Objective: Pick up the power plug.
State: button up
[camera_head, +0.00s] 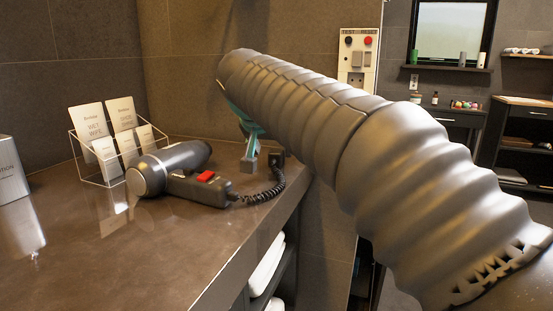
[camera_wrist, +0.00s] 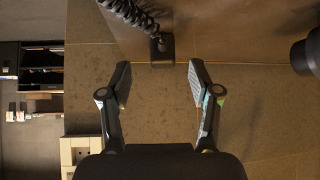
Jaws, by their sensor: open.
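The power plug (camera_head: 277,158) is a small dark block at the end of a black coiled cord, near the back right edge of the counter. In the wrist view the plug (camera_wrist: 162,48) sits at the counter's edge, just past and between my fingertips. My gripper (camera_wrist: 160,72) is open and empty, one finger on each side of the plug's line, not closed on it. In the head view my gripper (camera_head: 250,160) reaches down beside the plug; my arm hides part of it.
A hair dryer (camera_head: 180,172) with a red switch lies on the counter (camera_head: 110,250), joined to the cord. A wire card rack (camera_head: 104,178) stands behind it. A wall panel (camera_head: 357,62) with buttons is at the back. Open shelves with white towels (camera_head: 267,264) are below the counter.

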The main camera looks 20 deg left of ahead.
aim_at(274, 156)
jog(key=shift+x, duration=2.65)
jog(key=shift+a, duration=0.2)
grip_shut()
